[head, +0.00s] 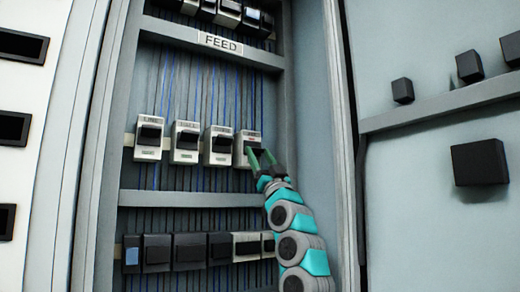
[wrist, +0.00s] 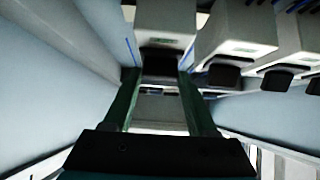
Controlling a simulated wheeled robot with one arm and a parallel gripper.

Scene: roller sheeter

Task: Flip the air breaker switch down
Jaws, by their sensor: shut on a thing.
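Several white breakers with black switches stand in the middle row of the open cabinet. Their labels are too small to read surely, so I cannot tell which says air. My gripper (head: 262,158) is at the rightmost breaker (head: 248,138) of that row. In the wrist view my gripper (wrist: 158,76) has its two green fingers on either side of that breaker's black switch (wrist: 161,58), shut on it. The breaker's white body (wrist: 165,22) shows beyond the fingertips. In the head view the fingers partly hide this switch.
Other breakers (head: 217,145) stand close by to the left. A shelf (head: 190,199) runs below, with another breaker row (head: 157,250) beneath. A FEED label (head: 220,43) is on the shelf above. The cabinet's side wall (head: 312,120) is close on the right.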

